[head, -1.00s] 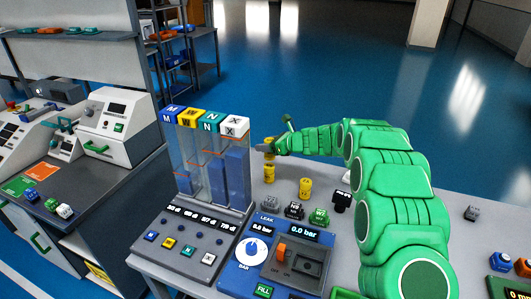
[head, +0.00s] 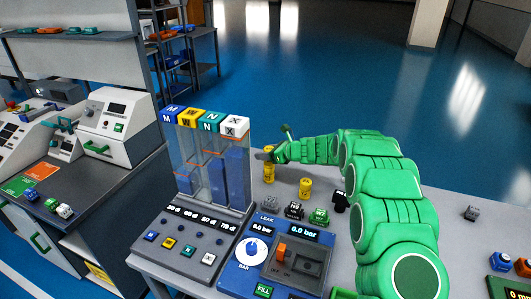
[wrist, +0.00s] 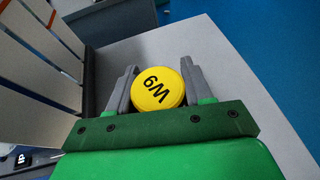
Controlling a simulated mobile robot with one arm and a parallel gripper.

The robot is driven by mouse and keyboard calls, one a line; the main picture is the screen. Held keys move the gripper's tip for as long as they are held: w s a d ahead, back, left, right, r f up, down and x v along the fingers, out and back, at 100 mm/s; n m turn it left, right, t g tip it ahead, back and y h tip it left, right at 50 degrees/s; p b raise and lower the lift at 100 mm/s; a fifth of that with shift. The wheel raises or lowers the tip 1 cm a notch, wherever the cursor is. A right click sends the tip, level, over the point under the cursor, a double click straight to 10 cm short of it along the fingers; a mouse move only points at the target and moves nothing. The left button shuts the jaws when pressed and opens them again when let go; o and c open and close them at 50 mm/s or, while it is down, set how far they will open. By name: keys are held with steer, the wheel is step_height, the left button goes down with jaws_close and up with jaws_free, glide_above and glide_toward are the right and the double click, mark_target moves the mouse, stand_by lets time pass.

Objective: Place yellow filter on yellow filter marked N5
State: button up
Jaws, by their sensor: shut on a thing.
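In the head view, a second yellow filter (head: 268,176) stands upright on the grey table directly below the held one. The two look lined up and about touching, but the fingers partly hide the join. Another yellow filter (head: 305,188) stands alone to the right. No N5 marking can be read on either standing filter.
Clear columns with blue contents (head: 236,175) stand close to the left of my gripper. Grey, black and green small parts (head: 295,210) sit nearer, behind the blue leak panel (head: 262,246). The table right of the lone filter is partly covered by my arm.

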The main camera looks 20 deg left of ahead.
steer(key=o, duration=1.1)
steer(key=shift+r, duration=0.1)
steer(key=shift+d+r, duration=0.3)
steer(key=shift+d, duration=0.2)
steer(key=v, duration=1.1)
steer(key=shift+s+f, duration=0.1)
steer(key=shift+f, duration=0.05)
